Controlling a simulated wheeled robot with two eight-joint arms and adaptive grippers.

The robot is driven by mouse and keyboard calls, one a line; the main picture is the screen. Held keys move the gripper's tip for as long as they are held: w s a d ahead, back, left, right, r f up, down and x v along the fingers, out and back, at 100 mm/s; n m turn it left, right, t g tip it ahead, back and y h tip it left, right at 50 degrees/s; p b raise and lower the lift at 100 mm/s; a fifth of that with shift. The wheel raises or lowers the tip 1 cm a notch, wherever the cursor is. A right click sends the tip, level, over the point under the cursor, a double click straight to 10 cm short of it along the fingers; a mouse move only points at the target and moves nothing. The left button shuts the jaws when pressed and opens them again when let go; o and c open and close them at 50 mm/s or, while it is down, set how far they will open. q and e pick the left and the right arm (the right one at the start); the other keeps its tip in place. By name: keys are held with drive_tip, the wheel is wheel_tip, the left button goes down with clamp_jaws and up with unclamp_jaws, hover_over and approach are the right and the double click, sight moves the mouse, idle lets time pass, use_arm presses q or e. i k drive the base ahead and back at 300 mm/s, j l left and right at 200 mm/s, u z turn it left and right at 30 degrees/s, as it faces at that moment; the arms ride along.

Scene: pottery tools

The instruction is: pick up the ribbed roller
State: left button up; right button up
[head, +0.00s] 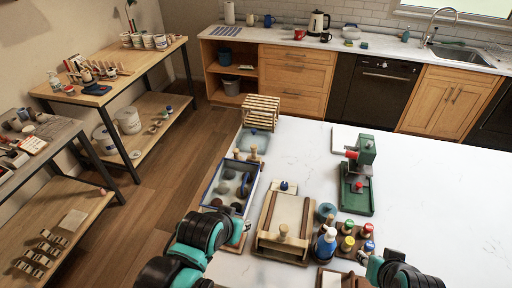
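I cannot pick out the ribbed roller with certainty at this size. A wooden frame board (266,242) lies on the white counter in front of me, with a pale knob-like piece (283,232) near its front and a small blue-topped piece (284,187) at its back. A blue-rimmed tray (211,187) to its left holds several dark rounded items. My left gripper (243,228) is low in front of this tray, left of the board. My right gripper (364,258) is at the lower right, beside small colour-capped jars. The fingers of both are too small to read.
A green press-like machine (357,185) stands right of the board. Several capped jars (348,243) and a blue-white bottle (326,245) crowd its front. A slatted wooden rack (262,112) stands at the counter's far left corner. The counter's right side (440,205) is clear.

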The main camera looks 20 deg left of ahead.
sight(254, 158)
drive_tip(key=j+z, duration=0.2)
drive_tip(key=j, duration=0.25)
drive_tip(key=k+j+z, duration=0.2)
drive_tip(key=j, duration=0.25)
drive_tip(key=j+z, duration=0.2)
drive_tip(key=j, duration=0.2)
drive_tip(key=k+j+z, duration=0.2)
drive_tip(key=j, duration=0.25)
drive_tip(key=k+j+z, duration=0.2)
drive_tip(key=j, duration=0.2)
drive_tip(key=j+z, duration=0.4)
drive_tip(key=j, duration=0.25)
drive_tip(key=j+z, duration=0.35)
drive_tip(key=j, duration=0.3)
drive_tip(key=i+j, duration=0.1)
drive_tip(key=i, duration=0.2)
drive_tip(key=i+j+z, duration=0.15)
drive_tip(key=i+l, duration=0.05)
drive_tip(key=i, duration=0.05)
